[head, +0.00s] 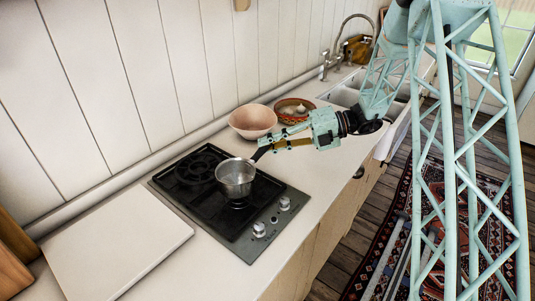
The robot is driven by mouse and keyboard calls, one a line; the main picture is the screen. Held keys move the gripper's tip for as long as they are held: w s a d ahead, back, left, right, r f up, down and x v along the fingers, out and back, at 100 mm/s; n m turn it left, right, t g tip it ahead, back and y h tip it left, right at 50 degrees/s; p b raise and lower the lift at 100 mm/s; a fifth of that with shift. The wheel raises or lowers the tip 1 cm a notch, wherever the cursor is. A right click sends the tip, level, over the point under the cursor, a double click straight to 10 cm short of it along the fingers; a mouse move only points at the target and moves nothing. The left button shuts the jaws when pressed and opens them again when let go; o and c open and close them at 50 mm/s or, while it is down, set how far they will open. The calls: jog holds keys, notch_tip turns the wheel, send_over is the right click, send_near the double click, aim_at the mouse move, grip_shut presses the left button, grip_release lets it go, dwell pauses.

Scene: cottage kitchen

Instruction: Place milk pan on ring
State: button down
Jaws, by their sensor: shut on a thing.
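The milk pan (235,179) is a small metal pan with a dark handle (261,153), and it looks upright and empty. It is over the right part of the black two-ring gas hob (185,206). My gripper (274,146) is shut on the handle, coming from the right. The near ring (238,204) shows partly below the pan, which hides the rest of it. The far-left ring (196,168) is bare. I cannot tell whether the pan touches the hob or hangs just above it.
A pink bowl (252,120) and a patterned bowl (294,106) holding pale items stand behind my gripper. A white board (118,246) lies left of the hob. The sink and tap (340,55) are farther back.

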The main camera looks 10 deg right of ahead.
jog(key=shift+f+b, duration=0.5)
jog(key=shift+f, duration=1.2)
jog(key=c, duration=2.6)
grip_release()
jog(key=shift+f, duration=0.1)
jog(key=shift+c, duration=0.2)
jog(key=p+v, duration=0.2)
jog(key=v, duration=1)
jog(key=shift+a+r, duration=0.1)
jog(key=shift+r, duration=0.1)
